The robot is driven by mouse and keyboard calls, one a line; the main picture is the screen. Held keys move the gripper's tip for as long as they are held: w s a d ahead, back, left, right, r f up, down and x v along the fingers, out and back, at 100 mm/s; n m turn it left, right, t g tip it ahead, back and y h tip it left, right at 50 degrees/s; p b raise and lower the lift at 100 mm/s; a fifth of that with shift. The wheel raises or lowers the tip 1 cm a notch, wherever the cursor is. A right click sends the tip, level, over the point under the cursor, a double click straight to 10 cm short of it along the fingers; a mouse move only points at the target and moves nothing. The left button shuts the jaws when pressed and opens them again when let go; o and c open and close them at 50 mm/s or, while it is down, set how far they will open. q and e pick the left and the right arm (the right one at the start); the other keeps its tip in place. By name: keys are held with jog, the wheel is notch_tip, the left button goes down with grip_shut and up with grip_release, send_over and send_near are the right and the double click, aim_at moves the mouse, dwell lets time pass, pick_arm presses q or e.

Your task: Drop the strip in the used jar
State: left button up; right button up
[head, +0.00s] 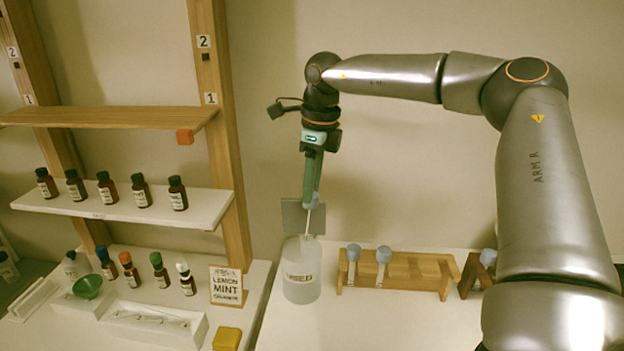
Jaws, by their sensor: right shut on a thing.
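My right gripper (313,203) is shut on a thin white strip (307,222). It points down above the used jar. The strip hangs from the fingertips, with its lower end at the jar's mouth; I cannot tell whether the end is inside the rim. The used jar (301,290) is a pale, translucent, wide container with a "USED" label, standing upright on the right-hand white table. My left gripper is not in view.
A wooden rack (403,271) holding blue-topped droppers stands right of the jar. A lemon mint sign (226,286), capped bottles, a green funnel (87,287) and a white tray (153,322) are at left. A shelf (128,205) holds several brown bottles.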

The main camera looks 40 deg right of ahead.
jog(key=shift+f, duration=0.5)
notch_tip(320, 180, down, 2)
jog(key=shift+f+b, duration=0.1)
jog(key=shift+b, duration=0.45)
jog(key=shift+f+b, duration=2.05)
jog(key=shift+f, duration=0.75)
jog(key=o, duration=1.1)
